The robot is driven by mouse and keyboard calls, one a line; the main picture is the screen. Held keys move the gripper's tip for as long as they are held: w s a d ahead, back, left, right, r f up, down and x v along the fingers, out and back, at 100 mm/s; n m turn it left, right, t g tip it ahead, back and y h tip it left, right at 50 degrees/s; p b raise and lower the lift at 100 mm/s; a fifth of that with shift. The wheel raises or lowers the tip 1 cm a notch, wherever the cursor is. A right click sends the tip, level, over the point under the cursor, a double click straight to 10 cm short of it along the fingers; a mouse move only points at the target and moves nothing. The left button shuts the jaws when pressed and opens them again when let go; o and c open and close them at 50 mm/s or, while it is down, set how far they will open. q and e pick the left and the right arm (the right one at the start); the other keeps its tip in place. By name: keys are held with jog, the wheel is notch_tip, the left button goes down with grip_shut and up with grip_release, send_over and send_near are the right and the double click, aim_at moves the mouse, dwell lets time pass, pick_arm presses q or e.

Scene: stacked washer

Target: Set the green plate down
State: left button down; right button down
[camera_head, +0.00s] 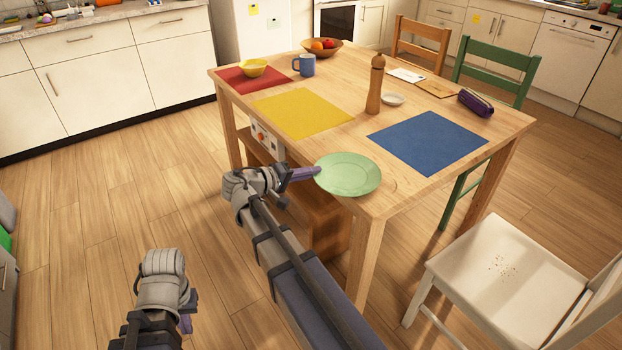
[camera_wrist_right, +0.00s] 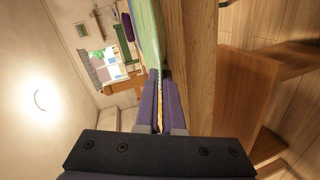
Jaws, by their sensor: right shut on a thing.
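The green plate (camera_head: 348,174) is level at the table's near edge, between the yellow mat (camera_head: 300,112) and the blue mat (camera_head: 428,142). My right gripper (camera_head: 314,172) is shut on its left rim. In the right wrist view the fingers (camera_wrist_right: 161,105) pinch the green plate (camera_wrist_right: 149,40), which lies close alongside the wooden table edge (camera_wrist_right: 194,60). I cannot tell whether its underside touches the wood. My left gripper (camera_head: 186,318) is low at the bottom left, away from the table, its fingers mostly hidden and seemingly empty.
A white chair (camera_head: 505,268) stands right.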

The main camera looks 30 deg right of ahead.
jog(key=shift+r, duration=0.1)
jog(key=c, duration=1)
grip_release()
jog(key=shift+c, duration=0.2)
jog(key=p+v, duration=0.3)
jog(key=v, duration=0.9)
jog(key=shift+c, duration=0.6)
jog(key=d+m+y+p, duration=0.1)
jog(key=p, duration=0.1)
jog(key=s+d+r+y+p, duration=0.1)
jog(key=p, duration=0.1)
jog(key=d+m+g+p, duration=0.1)
jog(key=p, duration=0.1)
jog(key=shift+s+d+r+m+y+p, duration=0.15)
jog(key=shift+d+m+y+p, duration=0.15)
jog(key=shift+d+y, duration=0.1)
grip_shut()
jog(key=s+d+r+m+y+p, duration=0.2)
jog(key=r+m+y+p, duration=0.4)
jog(key=m+y+p, duration=0.6)
jog(key=s+p, duration=0.1)
jog(key=p, duration=0.4)
jog(key=shift+r+p, duration=0.2)
jog(key=shift+p, duration=0.15)
